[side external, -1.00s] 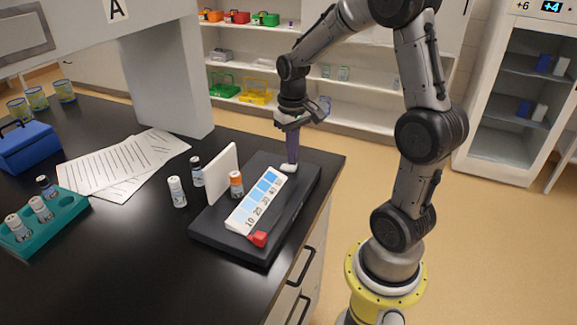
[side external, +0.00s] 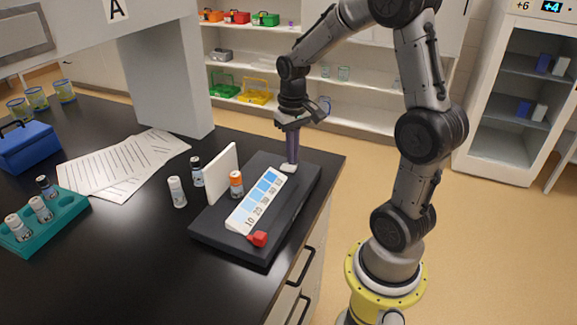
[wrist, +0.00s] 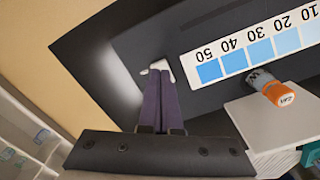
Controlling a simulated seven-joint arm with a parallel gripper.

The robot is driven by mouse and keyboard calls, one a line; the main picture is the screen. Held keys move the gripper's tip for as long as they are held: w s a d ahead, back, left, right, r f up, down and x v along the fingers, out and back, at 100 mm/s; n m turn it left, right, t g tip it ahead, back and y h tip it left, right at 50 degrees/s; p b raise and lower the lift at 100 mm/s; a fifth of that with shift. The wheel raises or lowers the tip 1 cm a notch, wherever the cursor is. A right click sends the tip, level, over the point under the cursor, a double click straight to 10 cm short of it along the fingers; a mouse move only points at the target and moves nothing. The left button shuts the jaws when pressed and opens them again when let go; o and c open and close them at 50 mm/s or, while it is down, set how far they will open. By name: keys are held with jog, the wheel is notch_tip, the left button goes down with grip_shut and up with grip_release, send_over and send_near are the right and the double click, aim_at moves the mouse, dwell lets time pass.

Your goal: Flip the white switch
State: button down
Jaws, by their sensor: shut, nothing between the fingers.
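The white switch (side external: 288,169) is a small white piece near the far end of the black base (side external: 222,236), just past the end of the scale strip. In the wrist view the white switch (wrist: 163,69) shows at the fingertips, partly hidden by them. My gripper (side external: 292,161) points straight down with its purple fingers together and empty. Its tips (wrist: 160,85) are at the switch and look to be touching it or very close; I cannot tell which.
On the base are a blue-shaded scale strip (side external: 247,209), a red knob (side external: 258,239), an orange-capped vial (side external: 236,184) and a white upright panel (side external: 220,174). Two vials (side external: 177,192) stand left of it. A teal rack (side external: 70,208) and papers (side external: 110,170) lie further left.

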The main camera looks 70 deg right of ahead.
aim_at(292, 167)
jog(key=shift+f, duration=0.95)
dwell(1.0)
jog(key=shift+r, duration=3.55)
jog(key=s+a+r+n+t, duration=0.3)
jog(key=a+r, duration=0.4)
jog(key=a, duration=0.3)
jog(key=s+a+f+n+t, duration=0.1)
jog(key=s+a+n+t, duration=0.1)
jog(key=s+a, duration=0.4)
jog(key=s+n, duration=0.1)
jog(key=s, duration=0.2)
jog(key=shift+f+t, duration=0.3)
jog(key=shift+f, duration=0.05)
jog(key=shift+s, duration=0.1)
